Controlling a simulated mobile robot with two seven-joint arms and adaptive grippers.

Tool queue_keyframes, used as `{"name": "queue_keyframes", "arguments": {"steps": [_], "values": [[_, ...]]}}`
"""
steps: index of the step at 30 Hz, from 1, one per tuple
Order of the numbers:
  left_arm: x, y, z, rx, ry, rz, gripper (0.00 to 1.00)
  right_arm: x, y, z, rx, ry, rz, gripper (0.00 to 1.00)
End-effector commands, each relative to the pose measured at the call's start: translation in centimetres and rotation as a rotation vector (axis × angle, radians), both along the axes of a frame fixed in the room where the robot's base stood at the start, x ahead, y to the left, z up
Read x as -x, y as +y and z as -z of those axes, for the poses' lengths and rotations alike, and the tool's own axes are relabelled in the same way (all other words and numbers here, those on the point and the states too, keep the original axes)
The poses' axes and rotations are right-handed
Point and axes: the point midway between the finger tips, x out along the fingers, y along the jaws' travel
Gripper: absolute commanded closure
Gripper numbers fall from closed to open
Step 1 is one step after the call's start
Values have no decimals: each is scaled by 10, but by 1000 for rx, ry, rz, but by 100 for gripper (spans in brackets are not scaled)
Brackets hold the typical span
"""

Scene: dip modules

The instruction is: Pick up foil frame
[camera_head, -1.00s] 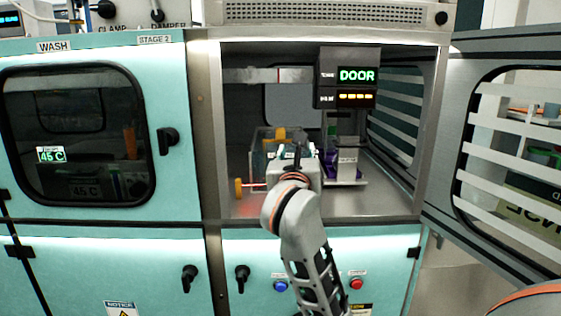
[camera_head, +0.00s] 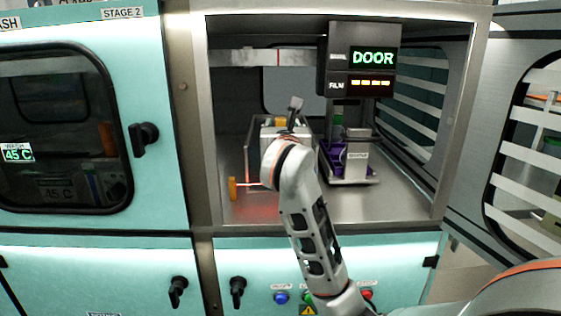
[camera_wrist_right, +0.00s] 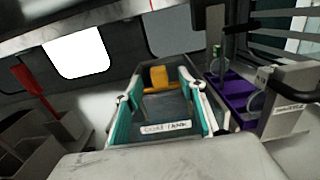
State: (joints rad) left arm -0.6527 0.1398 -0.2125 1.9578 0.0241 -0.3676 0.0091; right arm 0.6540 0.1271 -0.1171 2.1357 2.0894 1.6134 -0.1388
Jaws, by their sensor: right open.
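My right gripper (camera_head: 286,123) is inside the open chamber, mostly hidden by its own wrist in the head view. In the wrist view the right gripper (camera_wrist_right: 160,84) is open, its teal-padded fingers spread. A yellow block (camera_wrist_right: 158,77) lies ahead, between the fingertips in this view; contact cannot be told. It shows in the head view as a small yellow patch (camera_head: 280,121). It may be the grip of the foil frame; I cannot clearly make out the rest of the frame. A tank with a white label (camera_wrist_right: 166,127) is below the fingers. My left gripper is not in view.
A purple tray with a labelled stand (camera_head: 352,158) is right of the gripper. A dark display reading DOOR (camera_head: 373,57) hangs above it. The louvred door (camera_head: 520,150) stands open at the right.

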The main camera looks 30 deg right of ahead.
Motion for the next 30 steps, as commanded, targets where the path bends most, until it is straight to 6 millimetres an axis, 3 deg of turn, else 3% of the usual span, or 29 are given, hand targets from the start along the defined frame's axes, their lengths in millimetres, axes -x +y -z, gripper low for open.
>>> {"name": "queue_keyframes", "arguments": {"steps": [6,16,21,30], "values": [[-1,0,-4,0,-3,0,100,-28,-14,-1,2,2,3,60],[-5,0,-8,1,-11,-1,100,-34,-17,-1,0,0,1,60],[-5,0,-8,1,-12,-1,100,-34,-17,-1,0,0,1,100],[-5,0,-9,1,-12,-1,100,-33,-16,-1,1,-1,1,100]]}}
